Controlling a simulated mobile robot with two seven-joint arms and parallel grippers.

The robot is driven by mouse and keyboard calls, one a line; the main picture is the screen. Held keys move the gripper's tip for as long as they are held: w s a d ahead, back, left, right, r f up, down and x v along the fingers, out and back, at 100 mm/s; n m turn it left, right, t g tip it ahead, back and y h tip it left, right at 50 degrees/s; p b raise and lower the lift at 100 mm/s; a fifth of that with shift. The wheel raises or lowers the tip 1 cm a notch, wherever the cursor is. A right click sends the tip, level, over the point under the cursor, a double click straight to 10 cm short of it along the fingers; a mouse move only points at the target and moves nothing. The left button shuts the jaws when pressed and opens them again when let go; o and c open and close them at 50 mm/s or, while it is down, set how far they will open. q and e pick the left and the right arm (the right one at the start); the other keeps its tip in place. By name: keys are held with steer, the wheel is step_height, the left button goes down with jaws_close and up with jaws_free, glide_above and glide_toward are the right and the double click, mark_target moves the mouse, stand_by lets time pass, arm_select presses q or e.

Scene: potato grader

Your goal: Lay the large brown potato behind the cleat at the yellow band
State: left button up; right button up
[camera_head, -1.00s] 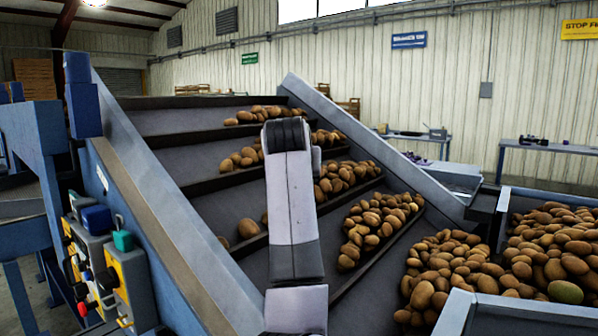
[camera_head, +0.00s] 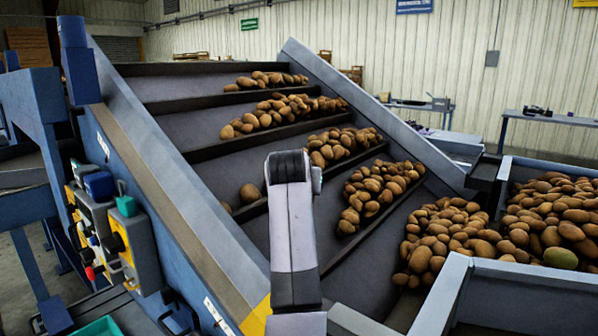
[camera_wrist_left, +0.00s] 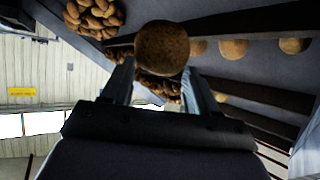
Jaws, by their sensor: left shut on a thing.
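The large brown potato (camera_wrist_left: 162,48) is held between the two fingers of my left gripper (camera_wrist_left: 160,68) in the left wrist view. The gripper is shut on it, and potato and fingers are above the sloping belt. In the head view my left arm covers the gripper and the held potato. Dark cleats (camera_head: 205,101) cross the grey belt; one also shows in the wrist view (camera_wrist_left: 240,88). A yellow band (camera_head: 256,317) shows at the bottom of the near side rail, partly cut off by the frame and my arm. My right gripper is not in view.
Heaps of potatoes (camera_head: 372,190) lie behind the cleats, mostly toward the belt's right side. A loose potato (camera_head: 250,193) lies left of my arm. High side rails (camera_head: 170,180) flank the belt. A full potato bin (camera_head: 550,215) stands at right; a control box (camera_head: 140,255) hangs at left.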

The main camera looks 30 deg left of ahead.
arm_select(q)
step_height(320, 180, down, 11)
steer(key=b, duration=0.4)
steer(key=shift+f, duration=0.15)
stand_by(0.4)
steer(key=o, duration=1.2)
steer(key=shift+o, duration=0.2)
step_height(320, 180, up, 20)
